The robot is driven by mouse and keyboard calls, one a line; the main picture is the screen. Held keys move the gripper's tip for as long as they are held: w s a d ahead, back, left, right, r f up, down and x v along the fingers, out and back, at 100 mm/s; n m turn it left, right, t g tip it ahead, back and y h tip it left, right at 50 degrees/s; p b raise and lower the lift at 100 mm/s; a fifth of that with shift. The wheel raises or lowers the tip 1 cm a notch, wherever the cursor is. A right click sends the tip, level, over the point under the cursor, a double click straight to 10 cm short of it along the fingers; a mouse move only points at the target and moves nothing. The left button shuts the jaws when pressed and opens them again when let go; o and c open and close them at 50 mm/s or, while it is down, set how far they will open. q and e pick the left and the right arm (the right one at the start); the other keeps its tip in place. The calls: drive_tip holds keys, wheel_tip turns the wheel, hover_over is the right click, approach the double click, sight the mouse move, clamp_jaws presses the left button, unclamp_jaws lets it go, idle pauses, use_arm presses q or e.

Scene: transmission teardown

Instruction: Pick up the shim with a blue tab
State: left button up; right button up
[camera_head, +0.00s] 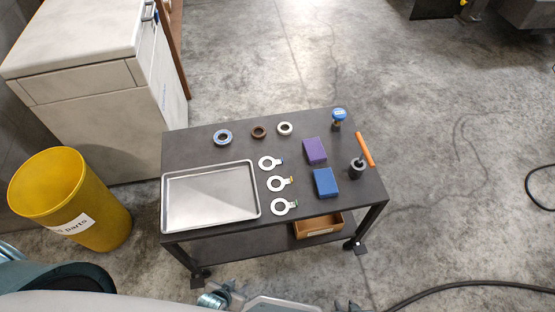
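Three flat silver ring shims with tabs lie in a column on the dark cart top. The far one (268,162) has a small tab that looks blue. The middle shim (278,184) has a yellow tab, and the near shim (283,207) has a green tab. My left gripper (220,297) is partly in view at the bottom edge, in front of the cart and well away from the shims. My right gripper (347,306) barely shows at the bottom edge, further right. Finger states are too small and cut off to tell.
An empty metal tray (210,197) lies left of the shims. A purple block (315,150) and a blue block (326,182) sit to their right. Three rings, a blue-topped tool (338,117) and an orange-handled tool (365,150) are also on the cart. A yellow bin (75,200) stands left.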

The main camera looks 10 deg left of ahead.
use_arm(q)
drive_tip(key=shift+s+a+f, duration=0.1)
drive_tip(key=shift+s+a, duration=0.05)
drive_tip(key=shift+a, duration=0.15)
use_arm(e)
drive_tip(key=shift+s+a, duration=0.2)
drive_tip(key=shift+a, duration=0.1)
